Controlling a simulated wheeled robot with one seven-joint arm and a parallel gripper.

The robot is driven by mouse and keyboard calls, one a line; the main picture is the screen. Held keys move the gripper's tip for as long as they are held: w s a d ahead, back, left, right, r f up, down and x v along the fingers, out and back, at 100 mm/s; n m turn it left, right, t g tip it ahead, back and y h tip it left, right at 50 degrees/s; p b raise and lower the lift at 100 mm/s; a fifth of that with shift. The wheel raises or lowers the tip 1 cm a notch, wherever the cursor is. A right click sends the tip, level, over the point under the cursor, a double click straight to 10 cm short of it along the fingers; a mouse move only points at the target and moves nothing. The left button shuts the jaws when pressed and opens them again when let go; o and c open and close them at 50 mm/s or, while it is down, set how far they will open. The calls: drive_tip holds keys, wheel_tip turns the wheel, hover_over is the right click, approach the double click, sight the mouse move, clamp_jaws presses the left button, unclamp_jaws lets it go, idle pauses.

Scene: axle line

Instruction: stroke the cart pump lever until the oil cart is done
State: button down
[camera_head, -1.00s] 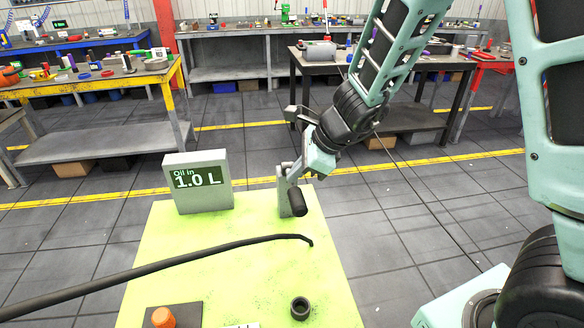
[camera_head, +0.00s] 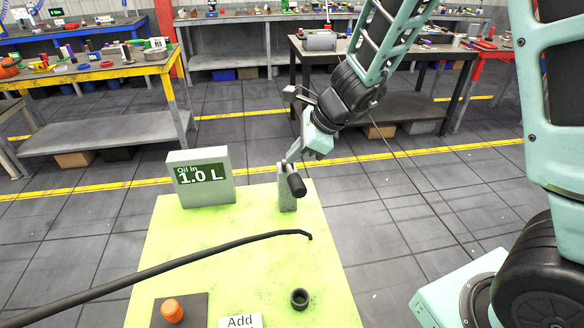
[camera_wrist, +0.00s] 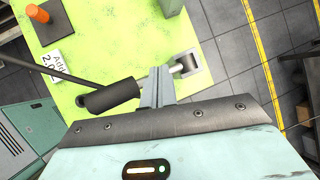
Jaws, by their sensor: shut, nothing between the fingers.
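The cart pump lever, with a black grip (camera_head: 297,186), is mounted on a grey post (camera_head: 287,199) at the back of the green cart top (camera_head: 240,255). My gripper (camera_head: 292,158) is at the lever's upper end, just above and behind the black grip. In the wrist view my shut fingers (camera_wrist: 158,88) lie between the black grip (camera_wrist: 108,97) and the post's pivot (camera_wrist: 187,63). I cannot tell whether they touch the lever. The black hose (camera_head: 170,262) crosses the cart top.
An orange cap (camera_head: 171,310) on a dark plate, a black round port (camera_head: 299,298) and a white card reading "Add" (camera_head: 240,321) are at the cart's front. Workbenches stand behind.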

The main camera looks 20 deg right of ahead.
drive_tip(key=shift+r, duration=0.1)
drive_tip(key=r+p, duration=0.1)
drive_tip(key=w+r+p, duration=0.1)
drive_tip(key=r+p, duration=0.2)
drive_tip(key=shift+w+d+r+p, duration=0.15)
drive_tip(key=shift+w+r+p, duration=0.1)
drive_tip(key=shift+w+p, duration=0.1)
idle(0.9)
idle(3.1)
drive_tip(key=r+p, duration=0.2)
drive_tip(key=w+r+p, duration=0.1)
drive_tip(key=p, duration=0.2)
drive_tip(key=shift+d+r, duration=0.15)
drive_tip(key=shift+r, duration=0.2)
drive_tip(key=shift+f, duration=0.15)
wheel_tip(320, 180, down, 8)
drive_tip(key=s+b, duration=0.2)
drive_tip(key=b, duration=0.7)
drive_tip(key=shift+s+a+b, duration=0.3)
drive_tip(key=shift+s, duration=0.1)
